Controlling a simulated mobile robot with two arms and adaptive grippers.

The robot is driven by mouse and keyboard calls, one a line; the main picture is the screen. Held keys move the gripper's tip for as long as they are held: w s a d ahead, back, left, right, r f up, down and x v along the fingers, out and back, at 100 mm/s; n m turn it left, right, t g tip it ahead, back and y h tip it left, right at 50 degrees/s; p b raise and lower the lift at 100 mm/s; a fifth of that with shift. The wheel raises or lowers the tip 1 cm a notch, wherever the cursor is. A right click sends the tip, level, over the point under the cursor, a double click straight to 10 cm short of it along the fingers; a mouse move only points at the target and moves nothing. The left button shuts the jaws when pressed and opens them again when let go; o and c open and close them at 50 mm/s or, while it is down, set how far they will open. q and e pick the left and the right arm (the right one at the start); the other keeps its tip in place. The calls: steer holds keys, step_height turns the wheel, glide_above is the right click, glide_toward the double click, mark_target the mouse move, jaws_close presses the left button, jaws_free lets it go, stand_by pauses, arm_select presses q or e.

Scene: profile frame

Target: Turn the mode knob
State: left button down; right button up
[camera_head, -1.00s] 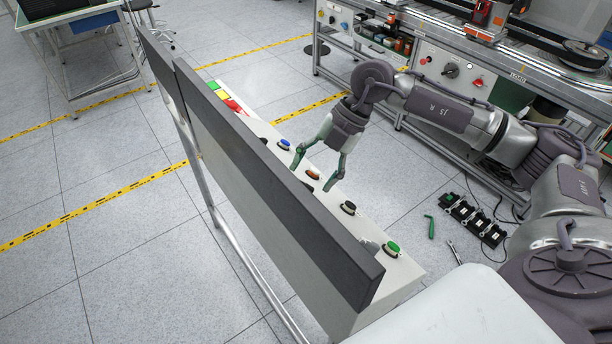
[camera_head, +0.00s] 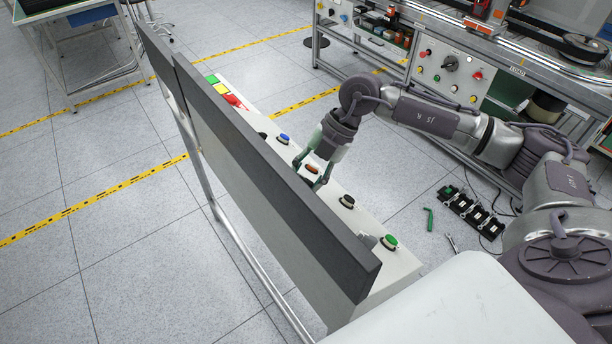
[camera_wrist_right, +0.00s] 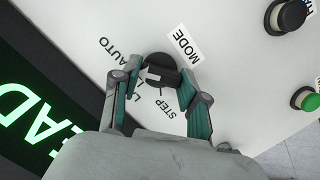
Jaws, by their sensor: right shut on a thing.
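The mode knob (camera_wrist_right: 158,60), a dark round knob with a pale bar across it, sits on the white panel (camera_wrist_right: 85,35) in the right wrist view. Words around it include MODE (camera_wrist_right: 183,45), AUTO and STEP; another is partly covered. My right gripper (camera_wrist_right: 161,83) has its green-padded fingers on either side of the knob and is shut on it. In the head view my right gripper (camera_head: 311,173) is down at the console, beside an orange button (camera_head: 312,168). I cannot make out the knob there. My left gripper is not in view.
A black button (camera_head: 347,201) and a green button (camera_head: 390,242) stand nearer on the console, a blue one (camera_head: 283,139) farther. A tall dark screen panel (camera_head: 270,185) runs along the console's left side. A workbench (camera_head: 450,70) stands behind my right arm.

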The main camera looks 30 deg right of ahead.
steer(key=shift+f+n+b, duration=0.2)
steer(key=shift+n+b, duration=0.5)
steer(key=shift+b, duration=0.35)
steer(key=n+y+b, duration=0.1)
steer(key=n+b, duration=0.5)
steer(key=b, duration=0.1)
steer(key=n+y+b, duration=0.1)
steer(key=n+b, duration=0.5)
steer(key=b, duration=0.1)
steer(key=shift+d+f+t, duration=0.2)
steer(key=shift+t, duration=0.2)
steer(key=n+y+b, duration=0.1)
steer(key=n+b, duration=0.3)
steer(key=shift+n+g, duration=0.3)
steer(key=shift+r+n+g+y+b, duration=0.15)
steer(key=shift+n+g+y+b, duration=0.2)
steer(key=shift+n+b, duration=1.25)
steer(key=shift+n+p, duration=0.35)
steer(key=shift+n, duration=0.15)
steer(key=o, duration=1.1)
steer(key=shift+d, duration=0.1)
steer(key=shift+o, duration=0.2)
steer(key=v, duration=1.2)
